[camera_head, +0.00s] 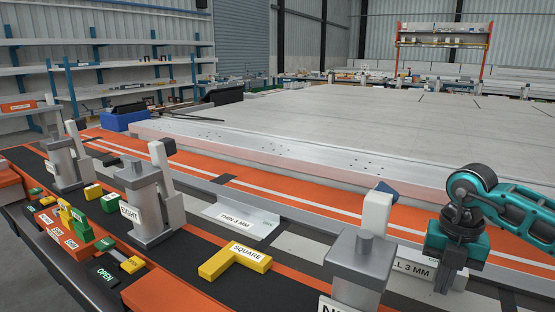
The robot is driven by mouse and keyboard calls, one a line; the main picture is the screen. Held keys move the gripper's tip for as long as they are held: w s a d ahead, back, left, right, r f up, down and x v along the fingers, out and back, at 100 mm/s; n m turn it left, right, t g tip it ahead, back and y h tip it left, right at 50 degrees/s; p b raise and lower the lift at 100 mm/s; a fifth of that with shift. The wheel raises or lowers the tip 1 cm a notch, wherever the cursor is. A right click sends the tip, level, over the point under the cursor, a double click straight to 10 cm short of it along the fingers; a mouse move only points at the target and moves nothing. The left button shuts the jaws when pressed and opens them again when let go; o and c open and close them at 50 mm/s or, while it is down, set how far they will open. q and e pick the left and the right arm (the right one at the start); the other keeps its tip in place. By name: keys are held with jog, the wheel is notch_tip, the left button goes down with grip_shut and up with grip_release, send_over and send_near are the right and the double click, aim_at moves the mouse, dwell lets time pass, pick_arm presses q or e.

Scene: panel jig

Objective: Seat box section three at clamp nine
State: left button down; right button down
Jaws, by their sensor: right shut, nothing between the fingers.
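Clamp nine (355,272) is the grey clamp at the front, its label cut off by the lower edge and showing only its first letters. A pale upright block (376,214) stands behind it. A grey section with a label ending "LL 3 MM" (412,268) lies behind and right of the clamp, partly hidden by the clamp and my gripper; I cannot tell whether it touches the clamp. My right gripper (449,284) points down at this section's right side, shut and empty. My left gripper is out of view.
A yellow square (235,261) and an angle marked "THIN 3 MM" (236,217) lie left of clamp nine. Clamp eight (148,208) and another clamp (68,165) stand farther left. A large pale panel table (330,125) fills the back.

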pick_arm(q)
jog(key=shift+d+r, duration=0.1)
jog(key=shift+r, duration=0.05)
pick_arm(e)
jog(key=shift+w+d, duration=0.35)
jog(key=shift+w, duration=0.25)
jog(key=shift+w+d, duration=0.35)
jog(key=shift+w, duration=0.25)
jog(key=shift+w+d, duration=0.2)
jog(key=shift+s+a+r, duration=0.1)
dwell(0.4)
